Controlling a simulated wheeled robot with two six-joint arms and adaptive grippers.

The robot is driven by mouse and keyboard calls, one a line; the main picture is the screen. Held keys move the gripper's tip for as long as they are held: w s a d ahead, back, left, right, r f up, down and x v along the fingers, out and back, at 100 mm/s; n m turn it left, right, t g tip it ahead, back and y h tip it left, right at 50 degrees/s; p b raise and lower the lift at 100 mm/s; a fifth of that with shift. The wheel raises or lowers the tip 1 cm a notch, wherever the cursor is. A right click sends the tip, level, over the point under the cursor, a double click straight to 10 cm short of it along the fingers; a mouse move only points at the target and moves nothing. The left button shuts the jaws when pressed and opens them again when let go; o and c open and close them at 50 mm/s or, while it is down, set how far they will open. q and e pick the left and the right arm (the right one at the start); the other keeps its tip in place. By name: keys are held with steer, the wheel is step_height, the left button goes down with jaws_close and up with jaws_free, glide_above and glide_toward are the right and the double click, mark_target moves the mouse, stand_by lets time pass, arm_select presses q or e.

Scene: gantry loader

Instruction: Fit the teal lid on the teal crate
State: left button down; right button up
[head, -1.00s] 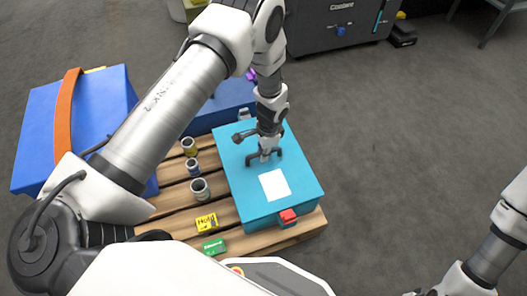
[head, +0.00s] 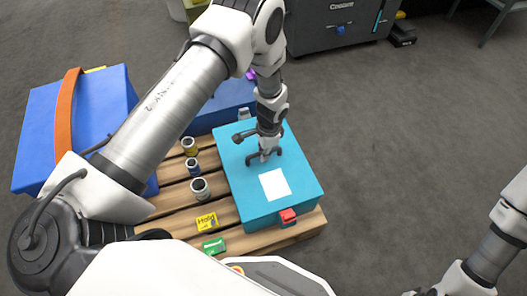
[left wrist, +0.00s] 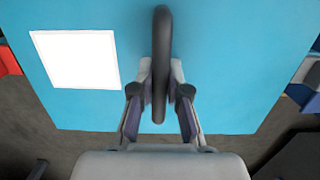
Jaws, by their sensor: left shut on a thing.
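The teal lid (head: 303,180), with a white label, lies flat over the teal crate (head: 263,222) on the pallet. The two are so alike in colour that I cannot tell whether the lid is fully seated. A red latch (head: 288,215) shows on the crate's near side. My left gripper (head: 265,154) is over the lid, shut on its dark handle (head: 279,152). In the left wrist view the fingers (left wrist: 160,95) close on both sides of the handle bar (left wrist: 162,45). My right arm shows at the lower right, with its gripper out of view.
Several jars (head: 200,188) stand on the wooden pallet (head: 175,203) left of the crate, with yellow (head: 206,221) and green (head: 214,246) cards. A blue box with an orange strap (head: 68,120) is at left. A dark cabinet (head: 325,35) stands behind. The floor at right is clear.

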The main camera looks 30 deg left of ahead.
arm_select(q)
steer(key=shift+f, duration=0.7)
steer(key=c, duration=1.1)
jaws_free()
steer(key=shift+r, duration=0.1)
steer(key=r, duration=0.8)
steer(key=w+d+r, duration=0.1)
steer(key=r, duration=0.2)
steer(key=shift+r, duration=0.4)
steer(key=shift+f, duration=0.15)
